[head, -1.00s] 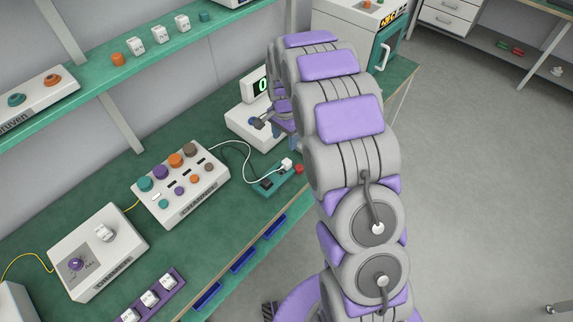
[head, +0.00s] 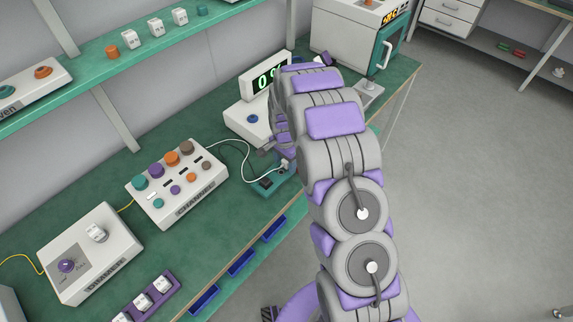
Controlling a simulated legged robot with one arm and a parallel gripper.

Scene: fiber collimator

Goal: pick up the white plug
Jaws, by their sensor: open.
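My gripper (head: 268,150) is open, just above and left of the plug, in front of the white display box. Its fingers are small and partly covered by my arm links, so I cannot tell whether they touch the plug.
A white box with coloured knobs (head: 178,185) stands left of the holder, with the cable running from it. A white box with a digital display (head: 247,118) stands behind my gripper. A shelf (head: 90,68) runs above.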

